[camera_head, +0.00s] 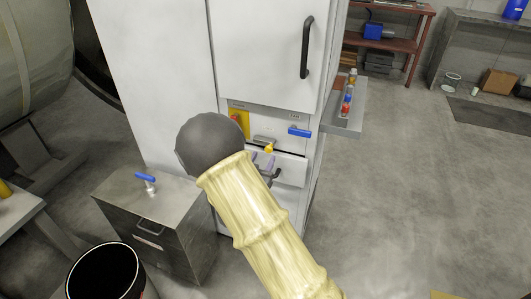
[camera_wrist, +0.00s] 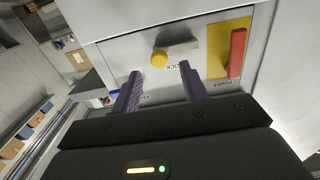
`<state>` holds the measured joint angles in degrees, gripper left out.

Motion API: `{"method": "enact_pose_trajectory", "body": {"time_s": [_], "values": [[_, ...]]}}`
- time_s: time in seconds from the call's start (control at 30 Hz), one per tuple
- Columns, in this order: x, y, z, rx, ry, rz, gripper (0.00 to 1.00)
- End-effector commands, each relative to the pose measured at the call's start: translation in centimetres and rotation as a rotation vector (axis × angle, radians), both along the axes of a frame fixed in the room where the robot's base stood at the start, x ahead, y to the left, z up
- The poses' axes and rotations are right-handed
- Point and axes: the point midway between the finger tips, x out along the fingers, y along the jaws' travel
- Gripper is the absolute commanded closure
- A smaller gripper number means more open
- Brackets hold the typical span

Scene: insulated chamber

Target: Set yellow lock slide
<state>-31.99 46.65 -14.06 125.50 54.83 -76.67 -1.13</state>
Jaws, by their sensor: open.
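The yellow lock slide knob (camera_head: 269,148) sits on the white chamber's control panel, at the right end of a grey metal piece. In the wrist view the yellow knob (camera_wrist: 159,59) lies just beyond and between my fingertips, with the grey metal piece (camera_wrist: 179,47) beside it and a partly hidden "LOCK" label below. My gripper (camera_wrist: 159,72) is open and empty, its two purple fingers pointing at the panel on either side of the knob. In the head view my gripper (camera_head: 263,161) is mostly hidden behind my arm. I cannot tell whether a finger touches the knob.
A red power lever (camera_wrist: 237,53) on a yellow plate is close to one finger. A blue handle (camera_head: 299,132) is on the panel's other side. A black door handle (camera_head: 307,47) is above. A metal cabinet (camera_head: 168,222) stands left; a side shelf (camera_head: 349,119) holds small items.

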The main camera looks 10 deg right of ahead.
Motion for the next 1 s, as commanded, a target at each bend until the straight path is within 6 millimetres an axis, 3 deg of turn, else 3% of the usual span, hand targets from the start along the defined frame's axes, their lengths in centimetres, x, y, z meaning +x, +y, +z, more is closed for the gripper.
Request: {"method": "enact_pose_trajectory", "body": {"time_s": [0.23, 0.6, 0.63, 0.83, 1.0], "values": [[3.2, -1.8, 0.0, -0.001, -0.001, 0.003, 0.56], [3.8, -2.0, 0.0, -0.001, 0.001, 0.007, 0.56], [3.8, -2.0, 0.0, -0.001, 0.001, 0.007, 0.58], [3.8, -2.0, 0.0, -0.001, 0.001, 0.006, 0.97], [3.8, -2.0, 0.0, 0.0, 0.0, 0.005, 1.0]]}}
